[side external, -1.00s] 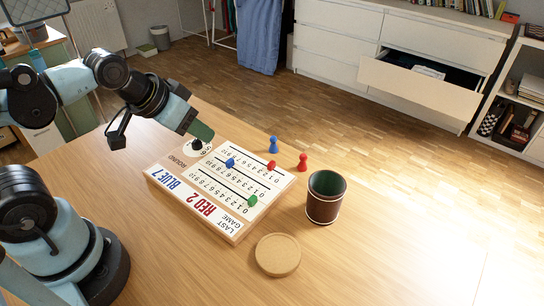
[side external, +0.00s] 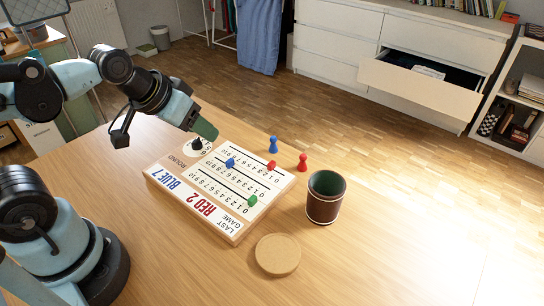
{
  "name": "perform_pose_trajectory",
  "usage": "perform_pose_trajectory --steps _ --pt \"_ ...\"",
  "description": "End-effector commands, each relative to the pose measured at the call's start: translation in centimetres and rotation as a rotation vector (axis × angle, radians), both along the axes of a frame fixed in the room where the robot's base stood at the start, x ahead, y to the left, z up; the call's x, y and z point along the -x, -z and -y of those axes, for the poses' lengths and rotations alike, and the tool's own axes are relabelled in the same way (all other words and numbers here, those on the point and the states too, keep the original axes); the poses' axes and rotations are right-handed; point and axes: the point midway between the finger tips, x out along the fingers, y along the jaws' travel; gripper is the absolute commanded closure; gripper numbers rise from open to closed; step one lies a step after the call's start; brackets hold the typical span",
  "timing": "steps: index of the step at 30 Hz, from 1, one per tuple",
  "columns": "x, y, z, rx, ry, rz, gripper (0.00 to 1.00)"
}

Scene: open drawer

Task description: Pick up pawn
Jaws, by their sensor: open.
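A blue pawn (side external: 273,145) and a red pawn (side external: 303,162) stand upright on the table behind the scoreboard's right end. My gripper (side external: 207,131) is above the back left part of the scoreboard, left of both pawns and apart from them. Its jaws are open with nothing seen between them; one green fingertip shows clearly and the other finger is hard to make out.
The scoreboard (side external: 183,185) carries blue, red and green pegs and a round dial (side external: 198,146). A brown dice cup (side external: 323,199) and a round cork coaster (side external: 278,255) are at its right. The table (side external: 400,240) is clear further right. An open drawer (side external: 420,88) is in the background.

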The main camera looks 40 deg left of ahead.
Motion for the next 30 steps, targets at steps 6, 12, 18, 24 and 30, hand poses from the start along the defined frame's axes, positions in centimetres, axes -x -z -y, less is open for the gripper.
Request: perform_pose_trajectory --steps 6,12,18,24,30 --pt "-2.8 -0.2 0.3 0.283 -0.243 -0.116 0.51" --pt "-6.2 0.3 0.3 0.577 -0.488 -0.251 0.51" --pt "-9.6 1.4 -0.2 0.856 -0.709 -0.401 0.51" --pt "-12.7 3.0 -1.4 1.118 -0.900 -0.571 0.51" --pt "-14.9 5.2 -3.3 1.358 -1.056 -0.764 0.51"
